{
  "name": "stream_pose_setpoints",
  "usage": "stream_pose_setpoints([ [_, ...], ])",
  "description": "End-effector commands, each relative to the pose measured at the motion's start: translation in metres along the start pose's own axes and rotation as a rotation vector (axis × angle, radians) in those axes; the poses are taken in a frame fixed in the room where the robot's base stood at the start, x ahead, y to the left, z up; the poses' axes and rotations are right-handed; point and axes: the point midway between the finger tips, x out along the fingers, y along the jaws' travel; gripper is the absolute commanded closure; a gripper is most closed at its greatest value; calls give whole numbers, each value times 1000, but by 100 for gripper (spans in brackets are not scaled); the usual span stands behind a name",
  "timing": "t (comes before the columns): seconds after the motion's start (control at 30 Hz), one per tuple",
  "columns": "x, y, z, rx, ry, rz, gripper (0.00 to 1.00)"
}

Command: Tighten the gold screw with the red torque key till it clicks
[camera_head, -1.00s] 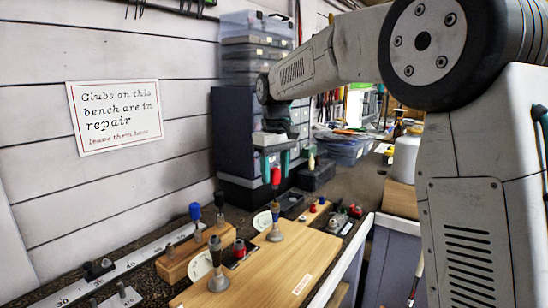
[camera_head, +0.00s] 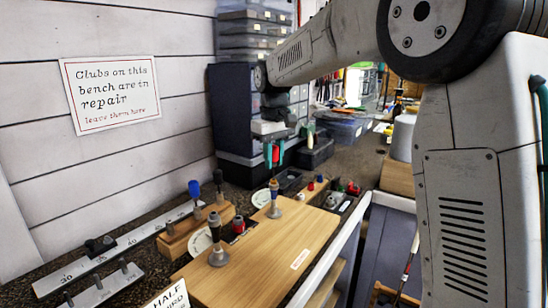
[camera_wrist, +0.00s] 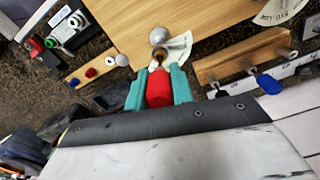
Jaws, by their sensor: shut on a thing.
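My gripper (camera_head: 274,155) is shut on the red torque key (camera_head: 275,153), its teal fingers on either side of the red handle. In the wrist view the red handle (camera_wrist: 158,88) sits between both fingertips (camera_wrist: 160,84). Below the key in the head view stands a grey club head with an upright neck (camera_head: 274,210). In the wrist view a small gold-brown piece (camera_wrist: 159,56), likely the gold screw or the neck around it, shows just beyond the key. The key's tip is too small to tell whether it is seated in the screw.
A wooden block (camera_head: 190,238) holds a blue-handled key (camera_head: 195,190) and a black-handled one (camera_head: 218,180). A second club head (camera_head: 218,256) stands at the front of the wooden board (camera_head: 250,270). Metal rulers lie at the left. Drawers (camera_head: 235,100) stand behind.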

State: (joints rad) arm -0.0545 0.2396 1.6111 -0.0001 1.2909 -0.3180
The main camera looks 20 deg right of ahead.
Motion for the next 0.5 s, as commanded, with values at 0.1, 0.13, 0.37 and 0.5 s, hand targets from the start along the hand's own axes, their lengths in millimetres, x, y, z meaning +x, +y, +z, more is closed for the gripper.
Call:
stream_pose_setpoints([
  [0.1, 0, 0, 0, 106, 0, 0, 100],
  [0.13, 0, 0, 0, 152, 0, 0, 100],
  [0.37, 0, 0, 0, 449, -1, 0, 100],
  [0.5, 0, 0, 0, 495, -1, 0, 100],
])
